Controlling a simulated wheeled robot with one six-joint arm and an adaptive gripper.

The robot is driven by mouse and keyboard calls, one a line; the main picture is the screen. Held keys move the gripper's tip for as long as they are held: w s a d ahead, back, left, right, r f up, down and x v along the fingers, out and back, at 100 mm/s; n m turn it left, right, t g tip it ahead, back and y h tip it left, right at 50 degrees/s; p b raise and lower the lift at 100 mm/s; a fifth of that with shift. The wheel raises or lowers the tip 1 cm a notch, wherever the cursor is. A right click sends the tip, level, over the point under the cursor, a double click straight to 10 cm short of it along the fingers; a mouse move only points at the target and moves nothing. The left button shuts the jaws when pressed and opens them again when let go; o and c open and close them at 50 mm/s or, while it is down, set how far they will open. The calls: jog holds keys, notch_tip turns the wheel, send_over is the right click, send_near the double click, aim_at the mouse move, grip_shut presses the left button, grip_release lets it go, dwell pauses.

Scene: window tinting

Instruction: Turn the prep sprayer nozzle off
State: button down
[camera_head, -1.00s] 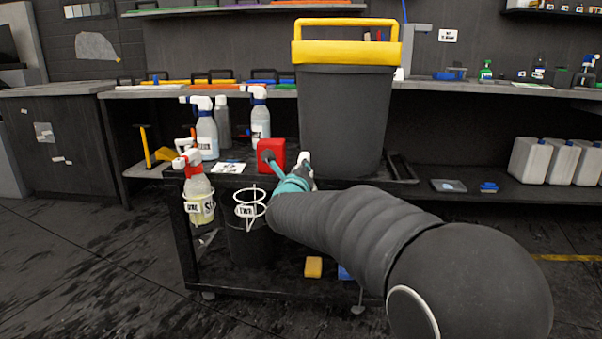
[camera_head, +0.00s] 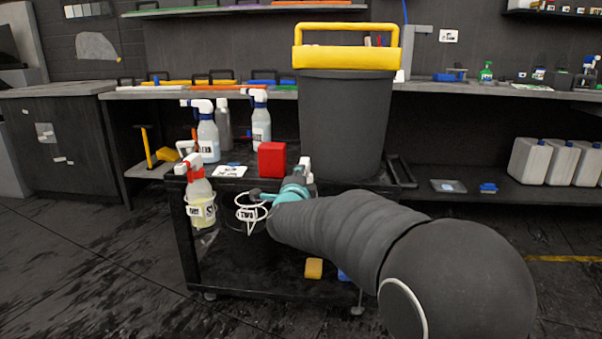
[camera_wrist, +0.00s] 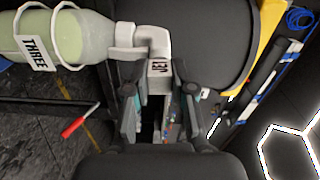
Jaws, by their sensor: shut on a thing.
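The prep sprayer is a bottle (camera_wrist: 75,38) of pale green liquid labelled THREE, lying across the top left of the wrist view in a white wire ring. Its white head ends in a nozzle (camera_wrist: 159,47) with a face marked JET. My gripper (camera_wrist: 160,85) has one finger on each side of the nozzle end and is shut on it. In the head view, my gripper (camera_head: 297,180) is at the cart's right front, and my arm hides most of this sprayer. Exact finger contact is partly hidden.
A sprayer with yellow liquid (camera_head: 200,198) hangs at the cart's left, beside an empty-looking white ring (camera_head: 250,206). A red box (camera_head: 272,160) and a tall dark bin (camera_head: 342,125) with a yellow rim stand on the cart close behind my gripper.

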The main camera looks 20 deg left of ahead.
jog(key=n+p, duration=0.2)
jog(key=n, duration=0.2)
jog(key=shift+n, duration=0.4)
jog(key=n+p, duration=0.2)
jog(key=n, duration=0.1)
jog(key=shift+n, duration=0.3)
jog(key=n+p, duration=0.2)
jog(key=n, duration=0.2)
jog(key=shift+p, duration=0.3)
jog(key=shift+d+f+n+p, duration=0.15)
jog(key=shift+n+p, duration=0.8)
jog(key=shift+n, duration=1.25)
jog(key=c, duration=1)
grip_release()
jog(key=shift+o, duration=0.2)
